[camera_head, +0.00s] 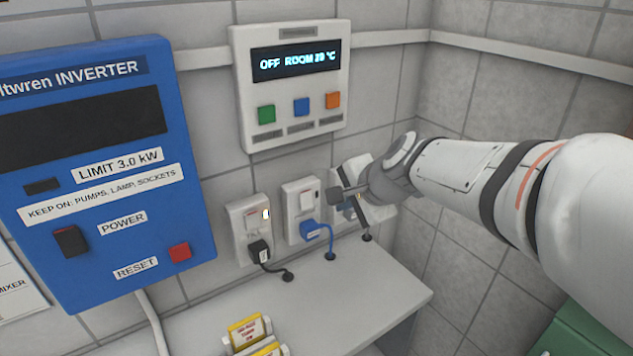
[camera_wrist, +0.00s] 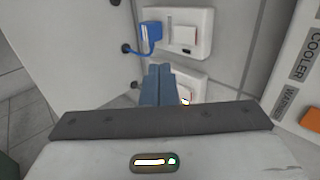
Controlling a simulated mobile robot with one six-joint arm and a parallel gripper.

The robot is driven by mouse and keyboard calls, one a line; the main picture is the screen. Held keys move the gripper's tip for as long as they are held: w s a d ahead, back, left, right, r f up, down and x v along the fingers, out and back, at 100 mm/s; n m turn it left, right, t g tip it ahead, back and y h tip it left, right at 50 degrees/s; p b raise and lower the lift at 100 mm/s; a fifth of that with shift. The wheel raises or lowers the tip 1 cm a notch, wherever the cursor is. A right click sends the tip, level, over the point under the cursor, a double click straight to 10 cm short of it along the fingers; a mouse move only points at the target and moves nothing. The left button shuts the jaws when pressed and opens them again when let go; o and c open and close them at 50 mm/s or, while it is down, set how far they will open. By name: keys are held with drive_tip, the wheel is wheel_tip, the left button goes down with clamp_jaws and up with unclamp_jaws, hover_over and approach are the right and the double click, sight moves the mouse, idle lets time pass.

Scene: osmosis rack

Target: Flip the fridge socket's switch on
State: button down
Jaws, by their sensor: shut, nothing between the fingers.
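Three white wall sockets stand in a row under the control panel. The left socket (camera_head: 240,217) has a black plug (camera_head: 259,251) and a lit indicator. The middle socket (camera_head: 292,190) has a blue plug (camera_head: 315,230); it also shows in the wrist view (camera_wrist: 201,22). The right socket (camera_head: 384,211) is largely hidden by my gripper (camera_head: 346,194). My gripper is shut and empty, its fingertips (camera_wrist: 158,70) in front of the right socket's face. Contact and switch position cannot be told. No readable label names the fridge socket.
A blue inverter (camera_head: 100,170) with power and reset switches hangs at left. The side wall (camera_head: 450,100) is close at right.

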sight(307, 203)
drive_tip(key=shift+f, duration=0.1)
drive_tip(key=shift+w+a+r+x, duration=0.2)
drive_tip(key=shift+w+r+x, duration=0.1)
drive_tip(key=shift+x, duration=1.85)
drive_tip(key=shift+w+a+r+x, duration=0.2)
drive_tip(key=shift+r+x, duration=0.15)
drive_tip(key=shift+x, duration=1.85)
drive_tip(key=shift+w+a+r+x, duration=0.2)
drive_tip(key=shift+w+r+x, duration=0.1)
drive_tip(key=shift+x, duration=1.85)
drive_tip(key=f+b, duration=0.1)
drive_tip(key=b, duration=0.2)
drive_tip(key=shift+w+a, duration=0.1)
drive_tip(key=shift+r+p, duration=1.2)
drive_tip(key=shift+r, duration=0.1)
